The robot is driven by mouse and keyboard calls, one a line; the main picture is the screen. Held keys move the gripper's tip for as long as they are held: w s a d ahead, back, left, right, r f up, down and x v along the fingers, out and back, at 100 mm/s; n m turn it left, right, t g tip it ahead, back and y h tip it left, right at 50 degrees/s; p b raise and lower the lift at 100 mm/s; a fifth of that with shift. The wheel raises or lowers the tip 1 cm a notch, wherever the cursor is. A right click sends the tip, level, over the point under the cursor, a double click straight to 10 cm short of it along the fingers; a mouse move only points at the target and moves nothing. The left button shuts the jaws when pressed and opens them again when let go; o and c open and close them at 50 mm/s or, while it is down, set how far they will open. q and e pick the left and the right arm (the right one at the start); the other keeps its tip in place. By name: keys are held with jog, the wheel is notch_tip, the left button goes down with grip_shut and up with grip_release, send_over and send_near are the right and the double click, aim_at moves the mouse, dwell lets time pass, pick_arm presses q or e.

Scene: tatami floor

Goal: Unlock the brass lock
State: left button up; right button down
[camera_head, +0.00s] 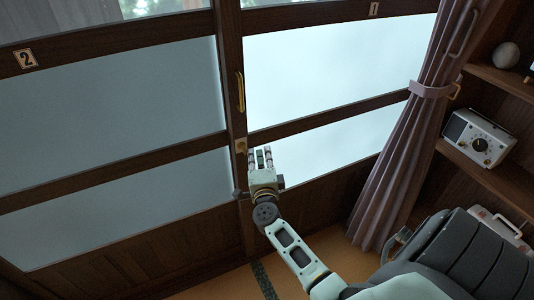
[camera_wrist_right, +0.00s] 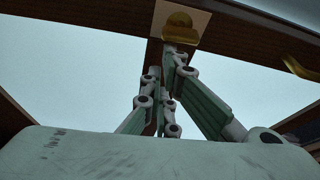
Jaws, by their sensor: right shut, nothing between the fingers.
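The brass lock (camera_head: 241,146) is a small brass plate on the dark middle post of the sliding doors, below the brass handle (camera_head: 240,92). In the right wrist view the lock (camera_wrist_right: 180,24) shows as a round brass knob on a pale square plate at the top. My right gripper (camera_head: 262,153) is just right of and below the lock in the head view. In the wrist view its fingers (camera_wrist_right: 172,62) are shut and empty, with the tips at the knob's lower edge. I cannot tell whether they touch it. My left gripper is out of view.
Frosted glass door panels (camera_head: 320,75) with dark wood frames fill the back. A tied curtain (camera_head: 408,140) hangs at the right. Beyond it are shelves with a white radio (camera_head: 477,138) and a round stone-like object (camera_head: 506,55).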

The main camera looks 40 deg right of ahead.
jog(key=shift+a, duration=0.15)
jog(key=shift+w+a+f+m+g+p, duration=0.15)
jog(key=shift+a+f+m+g+p, duration=0.25)
jog(key=shift+m, duration=0.3)
jog(key=shift+r, duration=0.15)
